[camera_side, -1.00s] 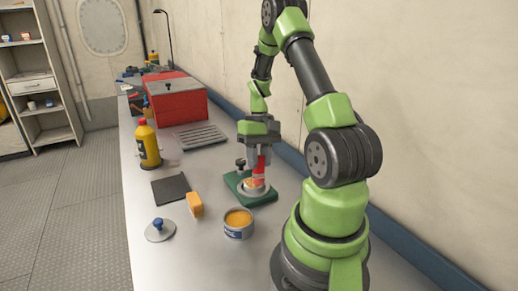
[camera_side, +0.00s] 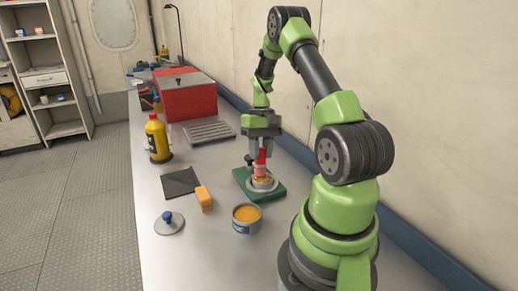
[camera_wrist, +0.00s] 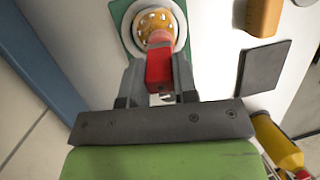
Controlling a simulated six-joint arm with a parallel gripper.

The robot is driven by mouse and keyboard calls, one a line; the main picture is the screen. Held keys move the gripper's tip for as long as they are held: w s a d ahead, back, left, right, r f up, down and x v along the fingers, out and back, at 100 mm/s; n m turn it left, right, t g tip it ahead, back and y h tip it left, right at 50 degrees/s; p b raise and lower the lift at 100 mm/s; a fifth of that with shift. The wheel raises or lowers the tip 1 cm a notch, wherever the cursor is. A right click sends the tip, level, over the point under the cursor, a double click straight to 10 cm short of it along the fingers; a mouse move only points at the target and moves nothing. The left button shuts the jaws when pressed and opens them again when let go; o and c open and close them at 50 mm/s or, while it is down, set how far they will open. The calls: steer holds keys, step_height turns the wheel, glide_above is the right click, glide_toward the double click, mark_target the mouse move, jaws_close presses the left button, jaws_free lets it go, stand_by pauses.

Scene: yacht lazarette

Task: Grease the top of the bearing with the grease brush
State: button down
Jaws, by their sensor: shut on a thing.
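My gripper (camera_side: 262,150) points down and is shut on the red handle of the grease brush (camera_side: 261,158). In the wrist view the red brush (camera_wrist: 159,65) sits between the jaws of my gripper (camera_wrist: 158,75). The bearing (camera_side: 263,187) is a grey ring on a green base (camera_side: 274,194). In the wrist view the bearing (camera_wrist: 183,32) has orange grease with pale spots inside its ring. The brush end is at the bearing's top; its bristles are hard to make out. An open tin of orange grease (camera_side: 246,222) stands in front of the base.
A blue-knobbed lid (camera_side: 169,223), an orange block (camera_side: 204,198) and a dark pad (camera_side: 181,182) lie left of the bearing. A yellow bottle (camera_side: 158,138), a slatted grey tray (camera_side: 208,132) and a red toolbox (camera_side: 190,98) stand farther back. The wall is close on the right.

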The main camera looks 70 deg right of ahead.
steer(key=shift+s+a, duration=1.4)
step_height(320, 180, up, 8)
steer(key=shift+a, duration=0.1)
steer(key=w+a+n+g+h, duration=0.1)
steer(key=w+a+n, duration=0.3)
steer(key=a, duration=0.6)
steer(key=w+a+r+n+g, duration=0.1)
steer(key=w+a+n, duration=0.4)
steer(key=a, duration=0.6)
steer(key=shift+w+h, duration=0.4)
steer(key=shift+w, duration=0.1)
